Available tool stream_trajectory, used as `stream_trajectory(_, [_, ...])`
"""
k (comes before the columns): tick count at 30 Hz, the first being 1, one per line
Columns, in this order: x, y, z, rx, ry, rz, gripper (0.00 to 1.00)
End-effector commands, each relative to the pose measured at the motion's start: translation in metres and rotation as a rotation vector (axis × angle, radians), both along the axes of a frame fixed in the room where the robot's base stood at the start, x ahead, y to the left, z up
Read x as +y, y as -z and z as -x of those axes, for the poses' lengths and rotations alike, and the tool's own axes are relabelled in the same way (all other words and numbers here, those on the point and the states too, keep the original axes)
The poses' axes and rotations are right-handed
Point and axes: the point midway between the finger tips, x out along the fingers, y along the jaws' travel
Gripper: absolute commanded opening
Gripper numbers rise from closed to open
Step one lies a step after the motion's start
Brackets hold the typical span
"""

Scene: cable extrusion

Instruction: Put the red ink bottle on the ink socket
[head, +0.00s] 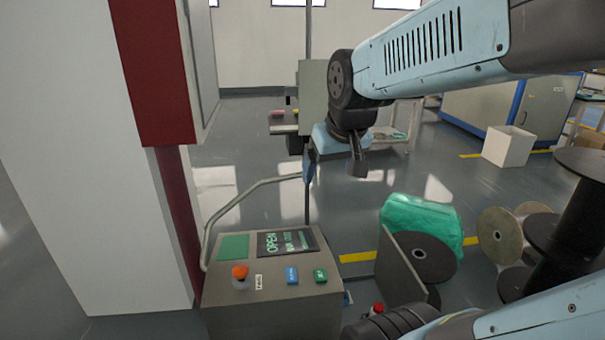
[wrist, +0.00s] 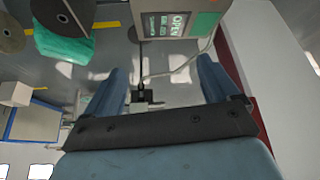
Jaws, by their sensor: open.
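My gripper (head: 334,168) hangs from the arm at the upper middle of the head view, fingers pointing down. In the wrist view (wrist: 162,66) its two blue fingers are spread apart with nothing held between them. A small pinkish-red item (head: 277,113) lies on a grey shelf behind and left of my gripper; it is too small to identify as the ink bottle. A small red-topped item (head: 377,308) shows low in the head view, partly hidden, and I cannot tell what it is. I cannot make out the ink socket.
A control panel (head: 262,299) with an OPEN display stands at the front, with a bent rail (head: 240,201) behind it. A white and red cabinet is on the left. A green-wrapped bundle (head: 420,212) and a dark spool (head: 420,258) are at the right.

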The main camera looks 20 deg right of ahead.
Motion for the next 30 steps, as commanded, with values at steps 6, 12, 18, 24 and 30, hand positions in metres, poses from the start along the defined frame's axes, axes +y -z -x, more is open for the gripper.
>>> stream_trajectory(6, [0.018,-0.014,0.046,-0.01,-0.045,-0.012,0.89])
stream_trajectory(12, [0.035,-0.016,0.061,-0.009,-0.058,-0.015,0.89])
stream_trajectory(18, [0.034,-0.016,0.061,-0.008,-0.059,-0.016,0.89])
stream_trajectory(24, [0.034,-0.016,0.061,-0.009,-0.059,-0.016,0.87])
stream_trajectory(30, [0.034,-0.016,0.061,-0.009,-0.059,-0.016,0.68])
